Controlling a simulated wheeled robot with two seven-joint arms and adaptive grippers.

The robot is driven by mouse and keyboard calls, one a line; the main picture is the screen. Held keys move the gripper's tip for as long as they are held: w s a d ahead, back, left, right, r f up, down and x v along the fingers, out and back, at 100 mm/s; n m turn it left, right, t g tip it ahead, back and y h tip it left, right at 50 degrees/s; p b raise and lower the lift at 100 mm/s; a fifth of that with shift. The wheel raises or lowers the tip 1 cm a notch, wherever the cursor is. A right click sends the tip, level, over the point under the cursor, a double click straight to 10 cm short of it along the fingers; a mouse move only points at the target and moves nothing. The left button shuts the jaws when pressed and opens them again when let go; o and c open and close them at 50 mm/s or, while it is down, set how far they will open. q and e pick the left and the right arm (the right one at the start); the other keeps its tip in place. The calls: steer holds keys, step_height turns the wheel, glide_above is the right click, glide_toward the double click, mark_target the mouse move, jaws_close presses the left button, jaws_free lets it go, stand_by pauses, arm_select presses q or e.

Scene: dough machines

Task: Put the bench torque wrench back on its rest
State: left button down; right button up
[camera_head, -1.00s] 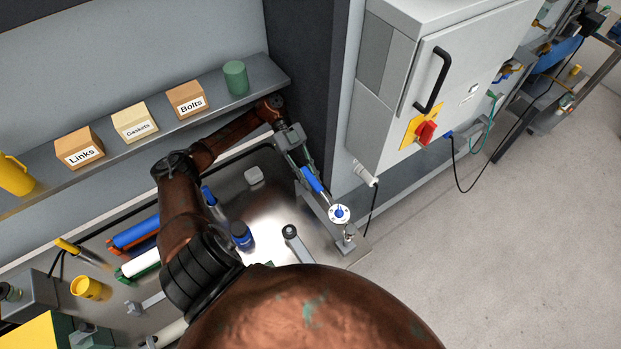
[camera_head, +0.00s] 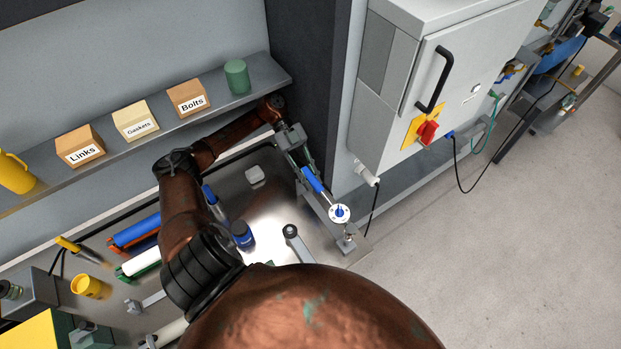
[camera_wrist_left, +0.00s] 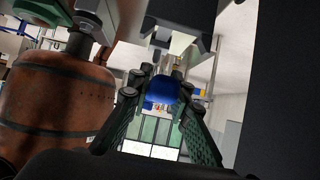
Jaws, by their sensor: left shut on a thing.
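The torque wrench (camera_head: 340,212) has a blue handle and a round white dial head with a blue centre. My left gripper (camera_head: 305,172) is shut on its blue handle at the right end of the bench. The dial end points down and right, near a small metal fitting (camera_head: 347,242) at the bench corner. I cannot tell whether the wrench touches that fitting or whether it is the rest. In the left wrist view the blue handle (camera_wrist_left: 160,92) shows end-on between the fingers of the left gripper (camera_wrist_left: 163,104). My right gripper is out of view.
A grey cabinet (camera_head: 405,130) with a red switch stands right of the bench. A shelf (camera_head: 135,150) with labelled boxes runs behind. A blue-capped bottle (camera_head: 242,236), a grey-headed post (camera_head: 291,232) and a pale block (camera_head: 255,175) stand on the bench. My arm hides part of it.

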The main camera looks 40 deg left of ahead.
arm_select(q)
steer(key=shift+r, duration=0.1)
steer(key=shift+p, duration=0.55)
stand_by(1.0)
steer(key=shift+f, duration=0.3)
steer(key=shift+f+b, duration=0.95)
steer(key=shift+f, duration=0.65)
steer(key=c, duration=1.8)
jaws_free()
steer(key=shift+o, duration=0.6)
steer(key=shift+f, duration=0.1)
